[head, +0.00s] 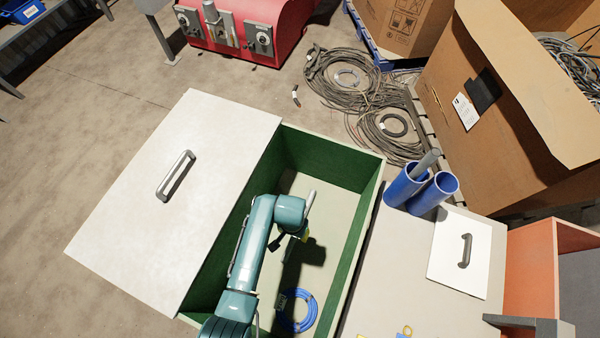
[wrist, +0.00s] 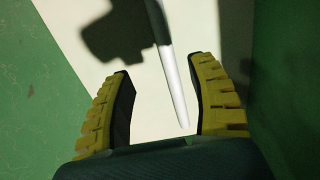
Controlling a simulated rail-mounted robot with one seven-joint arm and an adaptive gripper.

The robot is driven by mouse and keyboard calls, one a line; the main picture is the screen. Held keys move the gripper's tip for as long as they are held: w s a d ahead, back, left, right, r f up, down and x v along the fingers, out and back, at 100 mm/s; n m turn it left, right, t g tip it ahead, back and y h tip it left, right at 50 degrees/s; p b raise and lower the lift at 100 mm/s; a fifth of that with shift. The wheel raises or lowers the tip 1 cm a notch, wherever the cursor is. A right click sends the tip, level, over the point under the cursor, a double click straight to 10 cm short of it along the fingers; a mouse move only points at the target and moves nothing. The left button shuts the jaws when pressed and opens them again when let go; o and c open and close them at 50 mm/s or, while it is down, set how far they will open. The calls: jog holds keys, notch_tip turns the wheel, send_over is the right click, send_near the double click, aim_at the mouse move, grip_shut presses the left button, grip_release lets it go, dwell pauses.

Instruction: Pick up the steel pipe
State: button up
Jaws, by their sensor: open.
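The steel pipe (wrist: 172,80) is a slim, pale grey rod in the wrist view. It runs from the top edge down into the gap between the fingers, its upper part in shadow. A pale rod that looks like the same pipe (head: 310,200) shows beside my wrist in the head view. My gripper (wrist: 159,66) is open, its yellow-backed fingers on either side of the pipe's near part, with visible gaps. I cannot tell the height between fingers and pipe. In the head view my gripper (head: 303,238) is inside the green-walled box, mostly hidden by my arm.
The green box (head: 338,160) has close side walls. A blue cable coil (head: 297,310) lies on its floor. A white lid panel (head: 150,200) covers its left side. Blue cups (head: 437,192), one holding a grey rod (head: 426,162), stand right, beside a white handled panel (head: 455,270).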

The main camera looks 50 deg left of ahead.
aim_at(292, 240)
notch_tip(292, 240, down, 7)
jog(key=b, duration=0.2)
jog(key=shift+b, duration=0.3)
jog(key=f+b, duration=0.2)
jog(key=f, duration=0.1)
jog(key=s+f+b, duration=0.1)
jog(key=f, duration=0.1)
jog(key=shift+a+f, duration=0.1)
jog(key=shift+f, duration=0.05)
jog(key=shift+w, duration=0.1)
grip_shut()
